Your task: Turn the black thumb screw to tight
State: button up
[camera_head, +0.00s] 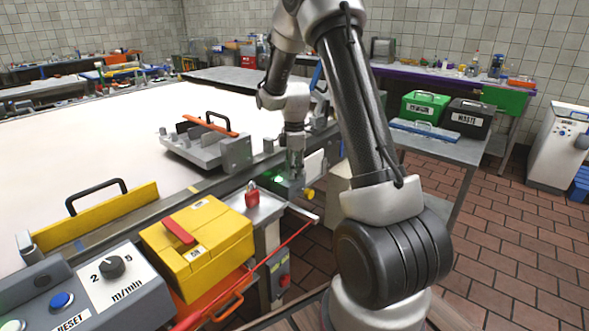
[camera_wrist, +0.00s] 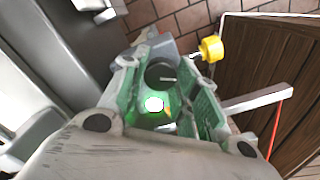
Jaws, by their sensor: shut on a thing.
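The black thumb screw (camera_wrist: 160,74) is a dark round knob with a pale line on its face, seen in the wrist view between my green-padded fingers. My gripper (camera_wrist: 165,92) points down over it with a finger on either side, shut on the screw. In the head view my gripper (camera_head: 295,163) is lowered onto the grey block at the edge of the conveyor, and I cannot make out the screw there. A lit green lamp (camera_wrist: 153,104) glows beside the screw; it also shows in the head view (camera_head: 278,179).
A yellow knob (camera_head: 309,194) sticks out close to the gripper. A side table holds green (camera_head: 425,107) and black (camera_head: 465,117) boxes.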

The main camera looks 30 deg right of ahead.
jog(key=m, duration=0.7)
jog(key=shift+m, duration=0.4)
jog(key=m, duration=1)
jog(key=shift+m, duration=0.4)
jog(key=m, duration=0.4)
jog(key=shift+m, duration=0.3)
jog(key=m, duration=0.3)
jog(key=shift+m, duration=2.1)
